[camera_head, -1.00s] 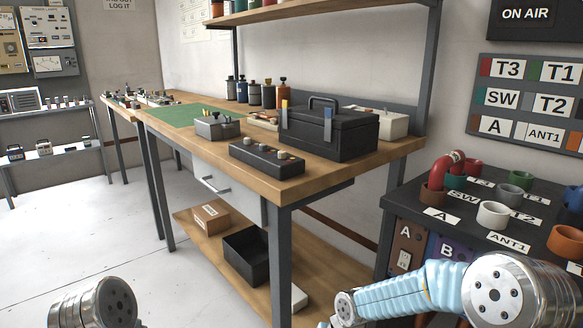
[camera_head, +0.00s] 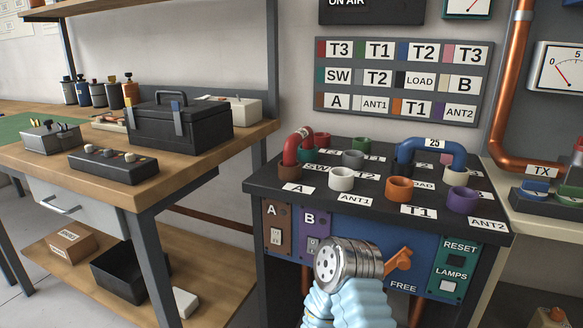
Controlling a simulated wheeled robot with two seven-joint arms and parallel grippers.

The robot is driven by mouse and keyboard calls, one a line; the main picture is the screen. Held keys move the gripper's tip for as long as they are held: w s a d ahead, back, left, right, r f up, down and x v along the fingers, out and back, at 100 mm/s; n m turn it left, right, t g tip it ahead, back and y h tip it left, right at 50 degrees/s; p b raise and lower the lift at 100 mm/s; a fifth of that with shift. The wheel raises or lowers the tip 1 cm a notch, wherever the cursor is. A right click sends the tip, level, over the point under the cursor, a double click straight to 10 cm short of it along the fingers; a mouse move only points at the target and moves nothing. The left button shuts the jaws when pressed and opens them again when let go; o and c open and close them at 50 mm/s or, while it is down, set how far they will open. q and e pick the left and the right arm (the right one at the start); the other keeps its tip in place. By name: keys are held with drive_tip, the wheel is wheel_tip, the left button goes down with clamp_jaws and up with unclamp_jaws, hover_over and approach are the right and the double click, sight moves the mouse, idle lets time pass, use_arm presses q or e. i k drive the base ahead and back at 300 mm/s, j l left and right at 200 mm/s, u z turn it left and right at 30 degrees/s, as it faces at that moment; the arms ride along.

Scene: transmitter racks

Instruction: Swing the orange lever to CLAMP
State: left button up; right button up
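The orange lever (camera_head: 398,260) is on the blue front panel of the black patch table, just right of a metal joint of my arm, which hides part of the panel beside it. The word FREE (camera_head: 403,286) is printed below the lever. No CLAMP mark is readable. One of my arms, with a pale blue sleeve, rises from the bottom centre in front of the panel. Neither gripper shows, so I cannot see their fingers.
The black table top (camera_head: 322,192) carries coloured sockets, a red curved link (camera_head: 291,146) and a blue link (camera_head: 403,150). A wooden workbench (camera_head: 137,191) stands at left. A copper pipe (camera_head: 496,130) runs down at right.

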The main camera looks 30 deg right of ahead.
sight(401, 260)
drive_tip(key=z, duration=1.65)
drive_tip(key=i+l, duration=0.25)
